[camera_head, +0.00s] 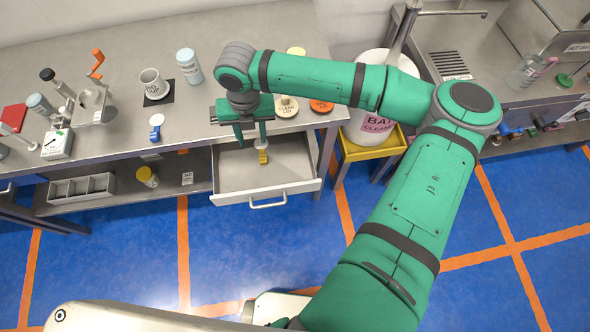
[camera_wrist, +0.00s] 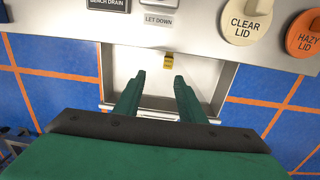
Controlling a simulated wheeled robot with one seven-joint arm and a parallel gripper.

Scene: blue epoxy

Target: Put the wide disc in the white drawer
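The white drawer (camera_head: 290,178) is pulled open under the bench; it also shows in the wrist view (camera_wrist: 122,72). My gripper (camera_head: 252,143) hangs over it, fingers pointing down. In the wrist view my gripper (camera_wrist: 159,76) is open, with nothing between the fingertips. A cream disc marked CLEAR LID (camera_head: 286,107) and an orange disc marked HAZY LID (camera_head: 321,106) lie on the bench to the right of my gripper; the cream disc (camera_wrist: 246,23) and orange disc (camera_wrist: 304,35) also show in the wrist view. I cannot tell which is the wide disc. A small yellow piece (camera_wrist: 168,60) shows at the drawer.
A mug (camera_head: 150,83) on a dark mat, a jar (camera_head: 189,66) and a blue-and-white item (camera_head: 156,126) stand left of my arm. Another pale disc (camera_head: 296,51) lies behind it. A yellow stand (camera_head: 372,150) with a white bucket is right of the drawer.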

